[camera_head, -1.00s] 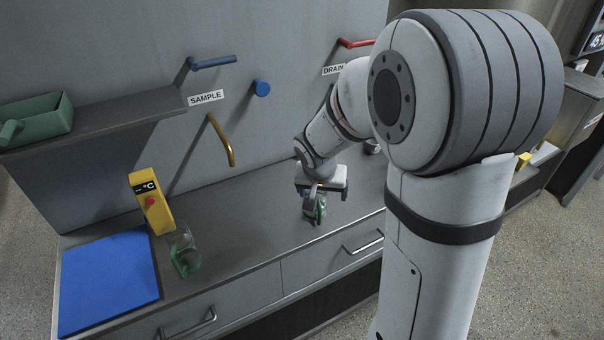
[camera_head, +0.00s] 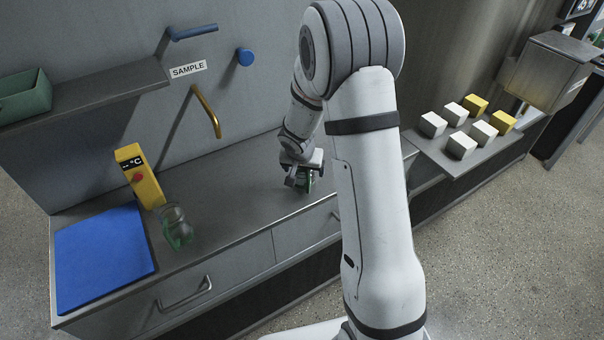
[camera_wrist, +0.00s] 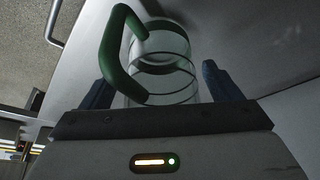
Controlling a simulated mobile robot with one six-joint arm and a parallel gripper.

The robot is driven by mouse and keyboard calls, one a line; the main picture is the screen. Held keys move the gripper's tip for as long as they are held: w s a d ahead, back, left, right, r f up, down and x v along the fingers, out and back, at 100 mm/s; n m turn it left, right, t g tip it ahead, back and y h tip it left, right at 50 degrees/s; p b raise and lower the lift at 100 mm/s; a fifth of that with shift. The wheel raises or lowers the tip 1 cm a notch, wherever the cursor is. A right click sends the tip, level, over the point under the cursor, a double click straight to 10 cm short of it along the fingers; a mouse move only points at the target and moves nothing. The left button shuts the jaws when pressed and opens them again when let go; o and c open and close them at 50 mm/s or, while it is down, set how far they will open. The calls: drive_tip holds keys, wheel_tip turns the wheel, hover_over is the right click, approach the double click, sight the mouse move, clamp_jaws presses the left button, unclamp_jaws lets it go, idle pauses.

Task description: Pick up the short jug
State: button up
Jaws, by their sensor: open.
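A clear glass jug with a green handle (camera_wrist: 118,52) stands on the grey counter at my gripper. In the wrist view its round glass body (camera_wrist: 160,62) lies between my two dark blue fingers, with the handle toward the left finger. My gripper (camera_wrist: 160,88) is open around it; I cannot tell whether the fingers touch the glass. In the head view my gripper (camera_head: 300,180) largely hides this jug, and some green (camera_head: 310,184) shows beside it. A second clear jug with green parts (camera_head: 176,226) stands further left on the counter. I cannot tell which is shorter.
A yellow temperature unit (camera_head: 138,175) and a blue mat (camera_head: 103,256) are at the counter's left. A brass spout (camera_head: 207,110) juts from the wall below the SAMPLE label (camera_head: 188,69). White and yellow blocks sit on a right-hand shelf (camera_head: 430,150). The counter between the jugs is clear.

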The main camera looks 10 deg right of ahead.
drive_tip(key=shift+f, duration=0.15)
drive_tip(key=shift+c, duration=0.5)
drive_tip(key=shift+w, duration=0.1)
drive_tip(key=c, duration=1.1)
